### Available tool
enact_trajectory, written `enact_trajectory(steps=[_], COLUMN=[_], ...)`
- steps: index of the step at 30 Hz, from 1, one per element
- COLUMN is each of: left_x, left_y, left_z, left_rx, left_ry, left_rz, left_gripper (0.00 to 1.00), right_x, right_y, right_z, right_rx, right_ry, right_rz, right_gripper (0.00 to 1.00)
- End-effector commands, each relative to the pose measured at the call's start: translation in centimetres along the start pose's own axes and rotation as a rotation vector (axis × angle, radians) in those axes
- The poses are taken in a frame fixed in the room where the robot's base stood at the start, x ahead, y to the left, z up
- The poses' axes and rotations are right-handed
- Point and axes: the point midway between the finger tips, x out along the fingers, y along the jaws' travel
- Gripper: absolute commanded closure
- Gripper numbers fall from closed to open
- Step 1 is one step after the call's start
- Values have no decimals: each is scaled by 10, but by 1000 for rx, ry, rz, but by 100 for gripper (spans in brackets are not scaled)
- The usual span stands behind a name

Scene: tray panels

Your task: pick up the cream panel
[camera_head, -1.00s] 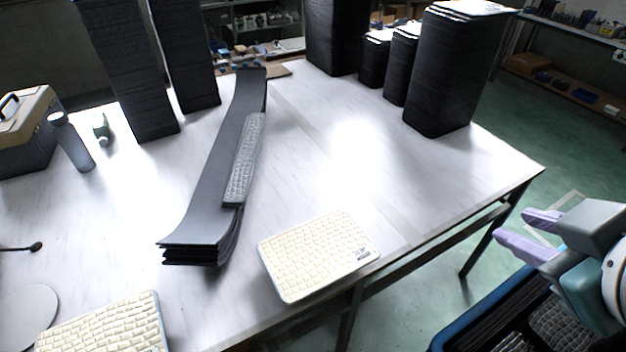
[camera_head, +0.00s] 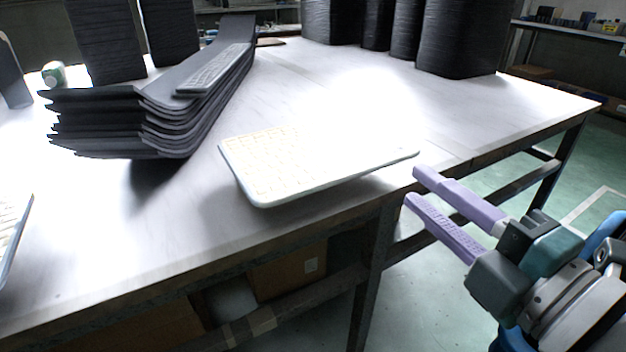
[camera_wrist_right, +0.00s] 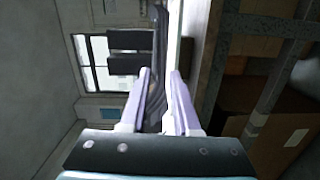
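A second cream panel (camera_head: 8,228) is cut off at the left edge of the head view. My right gripper (camera_head: 413,184) is just right of the first panel, near its right corner. Its lilac fingers are apart with nothing visible between them, and they do not appear to touch the panel. The fingers also show apart in the right wrist view (camera_wrist_right: 160,75). My left gripper is in neither view.
A stack of dark curved trays (camera_head: 150,115) with a grey panel (camera_head: 215,70) on it stands left of the cream panel. Tall black stacks (camera_head: 460,40) stand at the back of the table (camera_head: 480,120). A cardboard box (camera_head: 290,272) is under the table.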

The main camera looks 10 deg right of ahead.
Motion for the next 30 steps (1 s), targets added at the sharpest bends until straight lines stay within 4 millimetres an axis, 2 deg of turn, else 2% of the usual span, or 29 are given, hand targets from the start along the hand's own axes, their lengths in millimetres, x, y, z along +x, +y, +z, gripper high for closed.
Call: enact_trajectory(steps=[1,4,11,24,30], left_x=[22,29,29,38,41], left_y=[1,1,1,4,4], left_z=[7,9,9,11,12], left_rx=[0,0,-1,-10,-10], left_ry=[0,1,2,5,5], left_rz=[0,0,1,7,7], left_gripper=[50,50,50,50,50], right_x=[1,1,12,78,96], right_y=[-24,-34,-33,-33,-34], right_z=[-3,-9,-14,-18,-20], right_rx=[-22,-52,-64,-63,-63], right_ry=[27,65,83,80,80], right_rz=[3,6,9,9,7], right_gripper=[70,70,70,70,70])
